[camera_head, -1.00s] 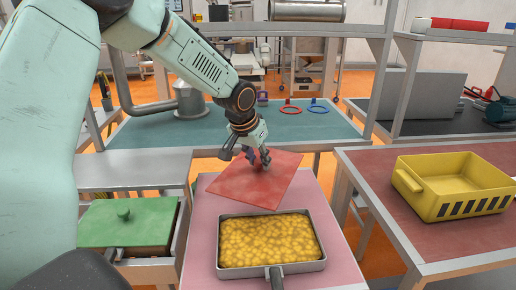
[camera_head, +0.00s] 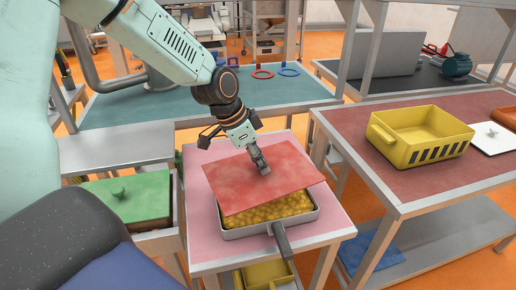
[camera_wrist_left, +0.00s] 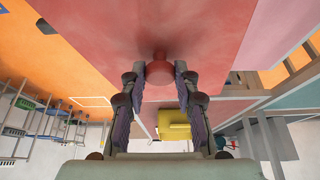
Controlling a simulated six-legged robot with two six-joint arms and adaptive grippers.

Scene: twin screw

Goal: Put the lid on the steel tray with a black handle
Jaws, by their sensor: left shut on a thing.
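My left gripper (camera_head: 260,162) is shut on the knob of the red square lid (camera_head: 235,185). In the left wrist view the round red knob (camera_wrist_left: 160,72) sits between the two fingers. The steel tray (camera_head: 240,234) with its black handle (camera_head: 283,241) stands on the pink table and holds yellow food (camera_head: 284,209). The lid is over the rear and middle of the tray, turned relative to it, and hides much of it. A front strip of food shows. I cannot tell whether the lid touches the rim. My right gripper is not in view.
A green lid with a knob (camera_head: 140,198) lies on the left. A yellow basket (camera_head: 420,137) and a white lid (camera_head: 491,138) are on the right table. The teal table (camera_head: 200,107) behind holds red and blue rings. Pink tabletop is bare around the tray.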

